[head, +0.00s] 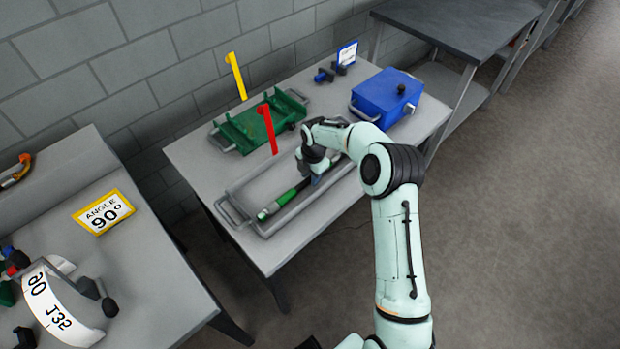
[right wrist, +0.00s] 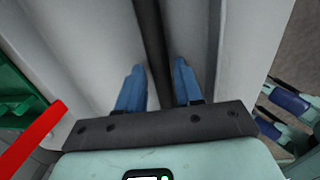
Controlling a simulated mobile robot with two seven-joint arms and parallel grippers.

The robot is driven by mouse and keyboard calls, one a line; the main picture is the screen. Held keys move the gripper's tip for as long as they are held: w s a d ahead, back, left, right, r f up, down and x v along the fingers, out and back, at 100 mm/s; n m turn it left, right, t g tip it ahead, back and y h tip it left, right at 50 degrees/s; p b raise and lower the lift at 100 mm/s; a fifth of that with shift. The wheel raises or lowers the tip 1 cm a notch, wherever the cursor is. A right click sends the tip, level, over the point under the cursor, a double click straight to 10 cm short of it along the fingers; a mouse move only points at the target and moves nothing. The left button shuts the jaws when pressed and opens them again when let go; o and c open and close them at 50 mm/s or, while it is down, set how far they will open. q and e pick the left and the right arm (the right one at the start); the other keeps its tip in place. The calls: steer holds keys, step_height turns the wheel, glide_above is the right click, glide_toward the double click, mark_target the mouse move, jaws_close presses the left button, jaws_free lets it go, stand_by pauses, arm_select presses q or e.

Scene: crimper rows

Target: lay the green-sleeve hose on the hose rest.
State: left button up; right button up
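The green-sleeve hose (head: 284,197) lies in a long grey tray (head: 233,189) on the middle table. Its green sleeve shows at the left end, and its dark part runs under my right gripper. My right gripper (head: 317,178) is low over the tray. In the right wrist view its blue fingers (right wrist: 158,80) are apart, with the dark hose (right wrist: 152,35) running between them. I cannot tell whether they touch it. Behind the tray is a green cradle-like tray (head: 241,132), empty as far as I see; I cannot tell whether it is the hose rest. My left gripper is out of view.
A red marker (head: 267,128) stands between the trays and a yellow one (head: 236,76) behind. A blue box (head: 385,97) stands at the right. A left table (head: 160,262) holds an "ANGLE 90°" sign (head: 103,212) and a white scale (head: 62,310). A wall runs behind.

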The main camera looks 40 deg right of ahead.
steer(key=shift+f, duration=0.35)
jaws_close()
steer(key=shift+r, duration=0.1)
